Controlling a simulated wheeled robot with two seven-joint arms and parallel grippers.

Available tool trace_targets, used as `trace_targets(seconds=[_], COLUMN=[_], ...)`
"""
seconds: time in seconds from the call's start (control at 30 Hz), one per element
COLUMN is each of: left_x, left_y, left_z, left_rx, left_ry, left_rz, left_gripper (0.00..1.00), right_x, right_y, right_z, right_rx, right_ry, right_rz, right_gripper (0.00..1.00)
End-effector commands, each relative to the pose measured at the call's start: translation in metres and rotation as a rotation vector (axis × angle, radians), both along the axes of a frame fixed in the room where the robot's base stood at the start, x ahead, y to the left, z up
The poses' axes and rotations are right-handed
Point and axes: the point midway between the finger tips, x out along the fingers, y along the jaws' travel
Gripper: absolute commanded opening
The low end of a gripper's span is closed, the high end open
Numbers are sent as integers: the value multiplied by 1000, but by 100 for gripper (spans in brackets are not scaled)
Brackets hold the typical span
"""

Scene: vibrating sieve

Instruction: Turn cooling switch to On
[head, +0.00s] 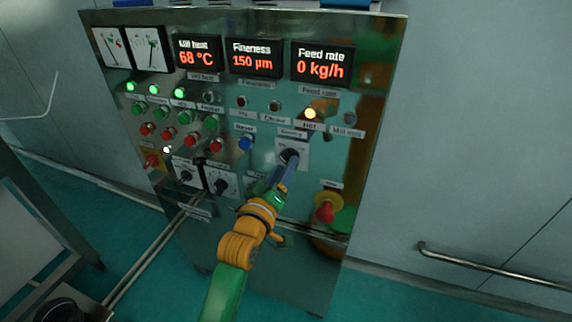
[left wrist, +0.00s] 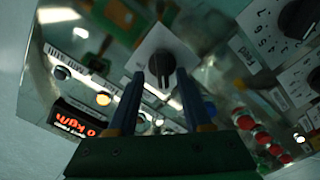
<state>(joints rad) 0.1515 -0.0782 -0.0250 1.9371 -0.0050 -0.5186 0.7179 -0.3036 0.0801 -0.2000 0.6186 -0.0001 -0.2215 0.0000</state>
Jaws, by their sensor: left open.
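The cooling switch (head: 289,154) is a black rotary knob on a white square plate, on the metal control panel (head: 372,130). Its label is too small to read surely. My left gripper (head: 281,176) reaches up to it from below in the head view and partly covers it. In the left wrist view the black knob (left wrist: 162,66) sits between the tips of my two blue fingers (left wrist: 160,78). The fingers are open, one on each side of the knob; I cannot tell whether they touch it. My right gripper is in neither view.
A red emergency button (head: 324,212) on a yellow base sits right of my left arm. Two dial knobs (head: 221,186) and a blue button (head: 245,143) lie to the left. An amber lamp (head: 310,113) marked HOT glows above the switch. A wall rail (head: 490,270) runs at right.

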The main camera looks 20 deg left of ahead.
Motion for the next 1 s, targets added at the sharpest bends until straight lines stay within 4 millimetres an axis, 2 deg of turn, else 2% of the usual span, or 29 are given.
trace_targets(seconds=[0.1,0.3,0.4,0.5,0.77,1.0], left_x=[7,7,7,7,7,7], left_y=[0,0,0,0,0,0], left_z=[0,-1,-1,-1,0,3], left_rx=[0,1,1,1,7,89], left_ry=[1,1,1,1,1,-3], left_rz=[0,0,0,0,0,2], left_gripper=[50,50,23,0,0,0], right_x=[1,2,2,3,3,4], right_y=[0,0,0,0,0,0], right_z=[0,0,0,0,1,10], right_rx=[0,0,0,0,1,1], right_ry=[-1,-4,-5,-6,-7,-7], right_rz=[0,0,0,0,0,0], right_gripper=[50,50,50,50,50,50])
